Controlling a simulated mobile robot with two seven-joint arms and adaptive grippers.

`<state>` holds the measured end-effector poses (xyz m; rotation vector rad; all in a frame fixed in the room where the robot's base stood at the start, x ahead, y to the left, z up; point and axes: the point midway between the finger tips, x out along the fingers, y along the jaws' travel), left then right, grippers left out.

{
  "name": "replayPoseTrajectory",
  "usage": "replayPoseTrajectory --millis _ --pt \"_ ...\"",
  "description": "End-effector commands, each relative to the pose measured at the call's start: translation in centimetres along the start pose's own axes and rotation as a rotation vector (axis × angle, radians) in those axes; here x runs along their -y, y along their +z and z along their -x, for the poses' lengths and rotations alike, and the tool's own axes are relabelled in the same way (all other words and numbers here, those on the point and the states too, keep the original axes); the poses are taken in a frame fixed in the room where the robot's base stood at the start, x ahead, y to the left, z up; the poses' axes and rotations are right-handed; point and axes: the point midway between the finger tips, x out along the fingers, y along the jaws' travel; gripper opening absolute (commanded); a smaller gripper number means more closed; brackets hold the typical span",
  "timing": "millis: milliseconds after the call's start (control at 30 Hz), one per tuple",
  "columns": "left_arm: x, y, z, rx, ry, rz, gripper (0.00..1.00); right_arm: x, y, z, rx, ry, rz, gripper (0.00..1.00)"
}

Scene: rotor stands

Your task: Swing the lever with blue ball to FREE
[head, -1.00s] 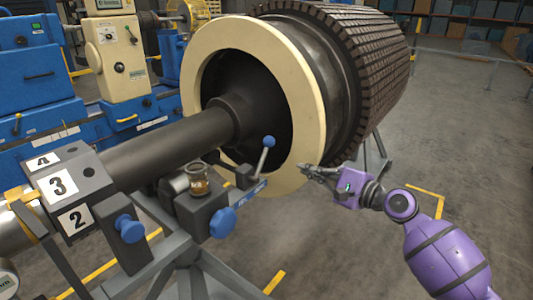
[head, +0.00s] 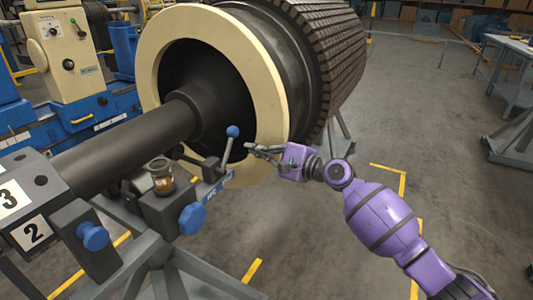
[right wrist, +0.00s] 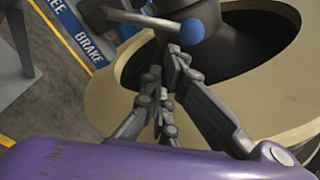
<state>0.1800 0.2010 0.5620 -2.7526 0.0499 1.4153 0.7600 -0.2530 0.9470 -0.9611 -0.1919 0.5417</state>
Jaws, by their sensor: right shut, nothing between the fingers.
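The lever (head: 228,149) stands on a small block beside the shaft, leaning slightly right, with a blue ball (head: 232,131) on top. In the right wrist view the ball (right wrist: 190,31) shows just beyond my fingertips. The blue label plate (right wrist: 72,27) there reads BRAKE, with part of FREE at the upper left edge. My right gripper (head: 249,147) is shut and empty, just right of the lever and below the ball's height in the picture. In the wrist view the fingers (right wrist: 164,65) are together; contact with the lever cannot be told. My left gripper is out of view.
The large cream-rimmed rotor (head: 272,95) and its dark shaft (head: 120,140) lie behind the lever. A glass oil cup (head: 160,177) and blue knobs (head: 192,218) stand left of it. Open floor (head: 300,235) lies in front at the right.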

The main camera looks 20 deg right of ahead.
Motion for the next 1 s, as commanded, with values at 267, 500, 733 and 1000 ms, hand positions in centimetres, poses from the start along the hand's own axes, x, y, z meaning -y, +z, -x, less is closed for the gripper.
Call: replayPoseTrajectory --millis 267,500,733,1000 --pt "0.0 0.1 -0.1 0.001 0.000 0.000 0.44 0.0 0.0 -4.0 0.001 0.000 -0.001 0.00" --pt "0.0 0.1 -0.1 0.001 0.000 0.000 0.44 -0.1 0.0 -4.8 0.000 0.000 -0.001 0.00" --pt "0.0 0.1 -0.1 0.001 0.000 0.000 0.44 -0.1 0.0 -4.8 0.000 0.000 0.000 0.00" --pt "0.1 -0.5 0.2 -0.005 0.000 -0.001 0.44 -0.1 0.9 -5.2 0.002 -0.005 0.036 0.00"
